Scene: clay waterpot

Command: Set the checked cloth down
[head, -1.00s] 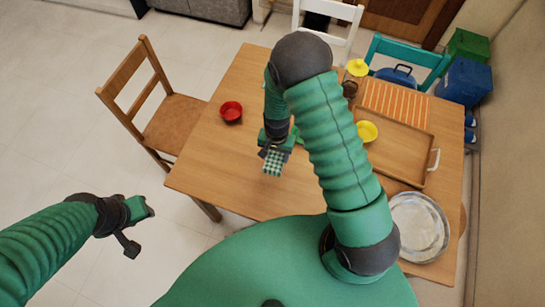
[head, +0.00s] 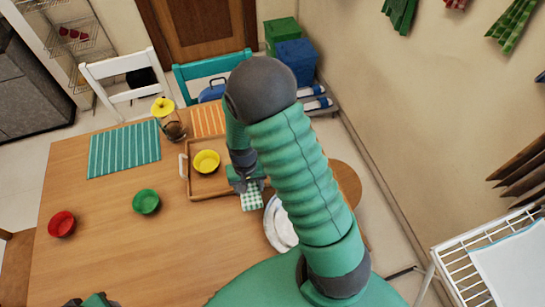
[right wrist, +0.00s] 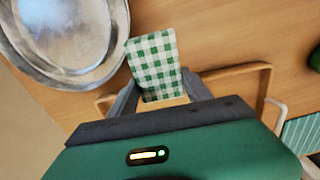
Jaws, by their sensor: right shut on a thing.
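The green-and-white checked cloth (head: 252,199) hangs from my right gripper (head: 247,184), in front of the wooden tray (head: 184,190) and beside the round metal plate (head: 270,231). In the right wrist view the cloth (right wrist: 153,62) is a folded strip with one end between the fingers of my right gripper (right wrist: 155,98). Bare tabletop shows around it; I cannot tell whether it touches the table. My left gripper (head: 95,300) shows only in part at the bottom edge, and its fingers are not clear.
A yellow bowl (head: 206,161) stands in the tray. A green bowl (head: 146,201), a red bowl (head: 62,224), a striped placemat (head: 125,149) and a yellow-topped jar (head: 172,125) are on the table (head: 110,250). A white wire rack (head: 465,268) stands at right. The table's front left is clear.

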